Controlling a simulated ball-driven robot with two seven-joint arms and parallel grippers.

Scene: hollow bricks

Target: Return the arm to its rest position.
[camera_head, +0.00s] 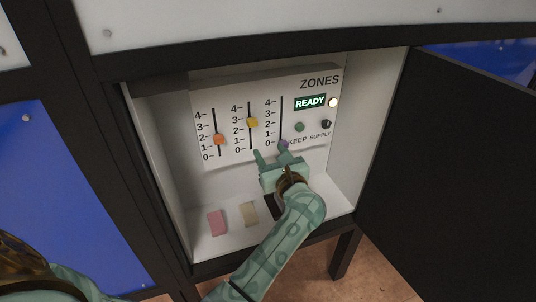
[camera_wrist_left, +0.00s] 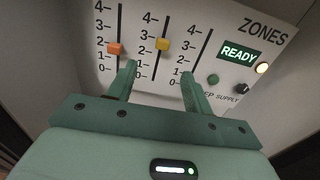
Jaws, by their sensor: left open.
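My left gripper (camera_head: 271,154) is in front of the lower middle of a white ZONES panel (camera_head: 228,89) inside an open cabinet. Its fingers are apart and nothing is between them; they also show in the left wrist view (camera_wrist_left: 158,72). The right fingertip is close to a purple slider (camera_head: 283,144) near 0; contact cannot be told, and the finger hides that slider in the wrist view. An orange slider (camera_head: 219,139) is between 1 and 2. A yellow slider (camera_head: 252,122) is between 2 and 3. My right gripper is not in view.
A lit READY sign (camera_head: 310,103), a glowing lamp (camera_head: 333,102), a green button (camera_head: 299,127) and a black knob (camera_head: 326,124) are at the panel's right. Pink (camera_head: 217,223) and cream (camera_head: 249,214) blocks lie on the cabinet floor. A dark open door (camera_head: 455,165) stands right.

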